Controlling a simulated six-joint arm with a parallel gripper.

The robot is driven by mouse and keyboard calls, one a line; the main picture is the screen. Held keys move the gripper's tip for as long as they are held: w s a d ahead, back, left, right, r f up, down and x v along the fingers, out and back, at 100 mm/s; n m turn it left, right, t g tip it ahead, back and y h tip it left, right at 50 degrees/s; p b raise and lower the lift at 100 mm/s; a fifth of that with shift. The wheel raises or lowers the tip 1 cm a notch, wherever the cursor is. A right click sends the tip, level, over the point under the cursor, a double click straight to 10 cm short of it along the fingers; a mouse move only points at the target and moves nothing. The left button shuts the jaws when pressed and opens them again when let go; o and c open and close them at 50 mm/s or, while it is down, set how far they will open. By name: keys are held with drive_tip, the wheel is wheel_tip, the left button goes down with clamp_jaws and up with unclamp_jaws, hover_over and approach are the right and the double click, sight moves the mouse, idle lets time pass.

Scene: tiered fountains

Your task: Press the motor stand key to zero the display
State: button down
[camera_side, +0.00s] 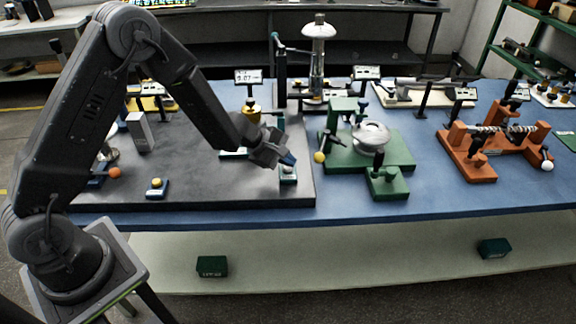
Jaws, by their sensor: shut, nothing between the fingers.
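My gripper (287,159) is shut and points down to the right. It is over or close to a small key block (288,177) with a pale label near the right edge of the dark grey board. The fingertips hide the top of that block, and I cannot tell if they touch it. A display (248,76) with a reading, which looks like 9.07, stands behind my gripper above a brass-coloured part (252,112). Another key block (157,188) with a yellow button sits at the board's front left. No readable label shows which stand is the motor stand.
The dark grey board (215,190) lies on a blue table (430,205). A green stand (340,155) with a silver dome is close to the right of my gripper. An orange stand (480,170) is farther right. A tall stand (318,60) rises behind. The board's front middle is clear.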

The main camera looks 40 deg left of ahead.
idle(0.4)
drive_tip(key=shift+r, duration=0.85)
drive_tip(key=shift+r, duration=3)
drive_tip(key=shift+r, duration=0.1)
wheel_tip(320, 180, up, 10)
drive_tip(key=m+h, duration=0.1)
drive_tip(key=m, duration=0.5)
hover_over(287, 168)
drive_tip(key=s+d, duration=0.4)
drive_tip(key=s, duration=0.2)
drive_tip(key=s+d+r+m+g, duration=0.2)
drive_tip(key=s+r+m, duration=0.3)
drive_tip(key=s, duration=0.2)
drive_tip(key=s+a+m+y, duration=0.3)
drive_tip(key=s+m, duration=0.1)
drive_tip(key=s, duration=0.5)
drive_tip(key=s+a+r+m+y, duration=0.1)
drive_tip(key=s+a+m+y, duration=0.2)
drive_tip(key=s, duration=0.5)
drive_tip(key=shift+s+a+r+m+y, duration=0.25)
drive_tip(key=shift+s+m+y, duration=0.15)
drive_tip(key=shift+m, duration=0.2)
